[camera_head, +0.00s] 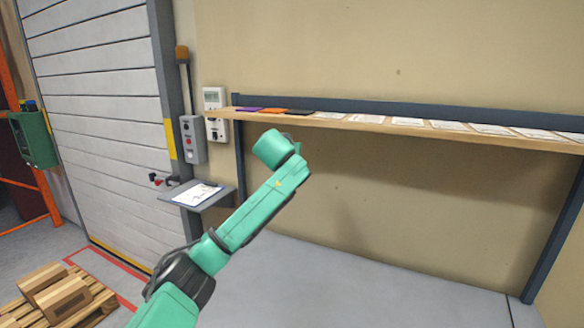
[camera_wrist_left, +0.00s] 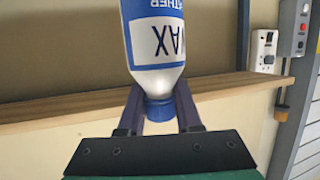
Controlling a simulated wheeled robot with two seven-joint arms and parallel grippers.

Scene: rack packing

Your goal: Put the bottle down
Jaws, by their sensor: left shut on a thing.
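A white bottle (camera_wrist_left: 156,79) with a blue and white lettered label and a blue cap (camera_wrist_left: 159,109) is in the left wrist view. Its cap end points down in that picture, and its lettering is upside down there. That view looks turned over compared with the head view, so the bottle appears upright with its cap up. My left gripper (camera_wrist_left: 159,122) is shut on the bottle at its cap and neck. The far end of the bottle is cut off by the picture edge. In the head view only my green arm shows; the gripper and bottle do not. My right gripper is not in view.
A wooden shelf (camera_head: 350,121) on a dark frame runs along the wall, with several flat coloured and pale cards on it. A small grey ledge with a clipboard (camera_head: 197,194) is left of it. Control boxes (camera_head: 193,138) hang above the ledge. A pallet (camera_head: 95,300) lies lower left.

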